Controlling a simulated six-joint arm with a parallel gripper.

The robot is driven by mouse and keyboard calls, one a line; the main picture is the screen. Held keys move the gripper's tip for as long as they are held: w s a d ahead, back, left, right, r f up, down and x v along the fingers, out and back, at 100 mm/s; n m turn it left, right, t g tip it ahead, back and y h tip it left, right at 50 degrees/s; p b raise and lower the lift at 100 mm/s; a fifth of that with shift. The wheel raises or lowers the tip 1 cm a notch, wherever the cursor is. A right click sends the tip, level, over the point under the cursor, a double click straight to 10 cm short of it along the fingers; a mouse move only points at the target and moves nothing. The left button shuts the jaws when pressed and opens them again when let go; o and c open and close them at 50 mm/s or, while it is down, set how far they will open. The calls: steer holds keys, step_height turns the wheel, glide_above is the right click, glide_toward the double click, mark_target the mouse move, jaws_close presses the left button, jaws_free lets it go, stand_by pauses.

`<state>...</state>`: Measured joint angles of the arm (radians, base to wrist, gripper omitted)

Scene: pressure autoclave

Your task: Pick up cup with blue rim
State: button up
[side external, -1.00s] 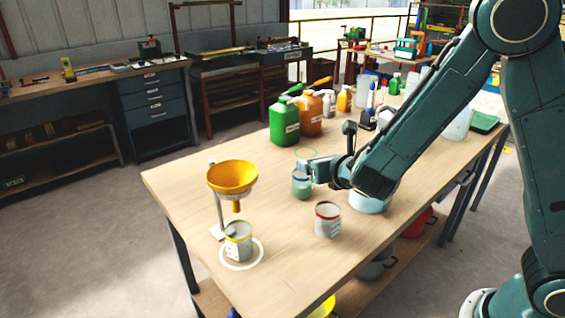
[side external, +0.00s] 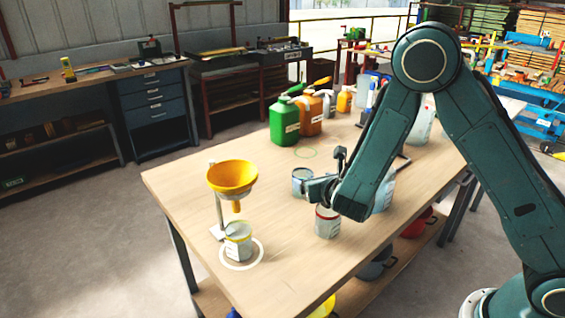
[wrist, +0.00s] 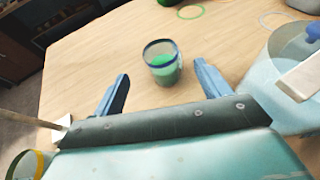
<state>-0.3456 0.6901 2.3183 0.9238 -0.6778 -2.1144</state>
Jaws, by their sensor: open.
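The cup with the blue rim (side external: 301,182) stands upright on the wooden table, partly behind my gripper in the side view. In the wrist view the cup (wrist: 162,68) is see-through with green inside, and it stands just ahead of the fingers, roughly centred between them. My gripper (wrist: 162,80) is open and empty, with one blue finger on each side. In the side view my gripper (side external: 316,188) is low, close to the right of the cup.
A red-rimmed cup (side external: 327,224) stands just below my gripper in the side view. A yellow-rimmed cup (side external: 238,243) stands under an orange funnel (side external: 232,177) at left. Green (side external: 284,122) and orange (side external: 311,115) jugs stand behind. A large pale container (wrist: 282,85) is at right in the wrist view.

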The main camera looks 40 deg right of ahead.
mark_target(299, 171)
steer(key=shift+x, duration=2.75)
steer(key=shift+x, duration=2.75)
steer(key=c, duration=1.2)
steer(key=shift+r, duration=0.15)
step_height(299, 171, up, 20)
steer(key=shift+f, duration=0.1)
